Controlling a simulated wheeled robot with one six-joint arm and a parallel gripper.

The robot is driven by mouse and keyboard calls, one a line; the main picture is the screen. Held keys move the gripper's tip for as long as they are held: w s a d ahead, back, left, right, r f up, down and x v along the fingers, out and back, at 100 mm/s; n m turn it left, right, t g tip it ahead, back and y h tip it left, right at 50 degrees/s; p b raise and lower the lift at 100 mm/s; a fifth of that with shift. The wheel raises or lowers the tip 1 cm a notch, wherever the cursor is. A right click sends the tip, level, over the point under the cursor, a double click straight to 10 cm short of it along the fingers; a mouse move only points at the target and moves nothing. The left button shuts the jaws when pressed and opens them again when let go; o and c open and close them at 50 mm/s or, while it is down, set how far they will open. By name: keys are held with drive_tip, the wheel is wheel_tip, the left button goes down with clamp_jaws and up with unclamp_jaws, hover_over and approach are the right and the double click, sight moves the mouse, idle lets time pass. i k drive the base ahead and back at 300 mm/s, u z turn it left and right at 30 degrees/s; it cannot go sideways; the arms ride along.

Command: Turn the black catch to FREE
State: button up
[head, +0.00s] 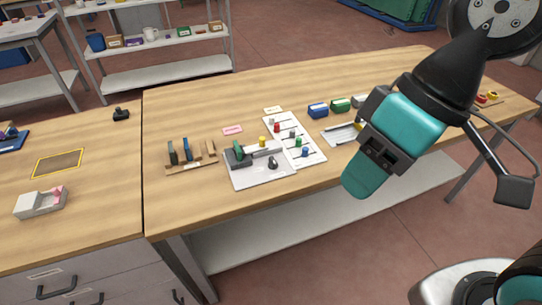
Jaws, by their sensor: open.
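A pale base plate (250,182) lies near the front edge of the wooden bench. It bears a dark green block (237,157), a grey bar and a small yellow knob (262,141). A small dark catch-like part (272,163) stands on the plate's right half. Its lettering and the way it points are too small to read. My gripper (360,185), teal and black, hangs in front of the bench to the right, well apart from the plate. Its jaws are open with nothing seen in them.
A white board (308,149) with several coloured knobs lies just behind the plate. A wooden rack (190,167) stands left of it. Bare wood lies along the bench's front left.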

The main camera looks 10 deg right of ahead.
sight(272, 164)
drive_tip(key=u, duration=0.55)
drive_tip(key=k, duration=0.65)
drive_tip(key=u, duration=0.8)
drive_tip(key=i, duration=0.7)
drive_tip(key=z, duration=0.45)
drive_tip(key=i, duration=0.55)
drive_tip(key=z, duration=0.55)
